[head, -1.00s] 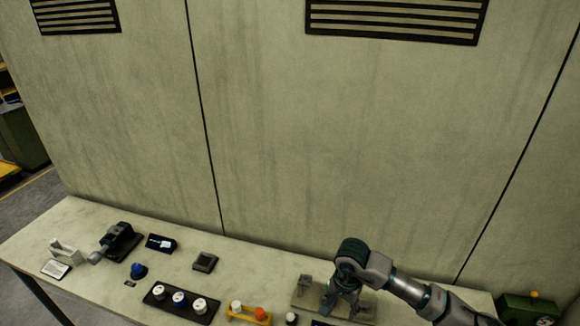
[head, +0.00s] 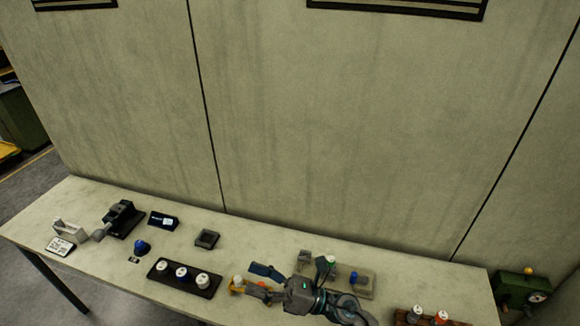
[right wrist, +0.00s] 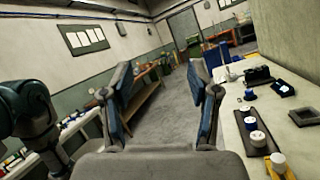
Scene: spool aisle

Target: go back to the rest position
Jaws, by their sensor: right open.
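My right gripper (head: 258,280) is over the front part of the bench, its fingers pointing left across the picture. It is open, with nothing between its fingers in the right wrist view (right wrist: 163,100). In the head view it partly hides a yellow rack (head: 236,286). The bench (head: 110,265) runs along a wall panel. My left gripper does not show in the head view.
A black tray with several white and blue-topped spools (head: 184,278) lies left of my gripper. A dark vise-like device (head: 124,219) stands farther left. A brown holder (head: 425,318) is at right.

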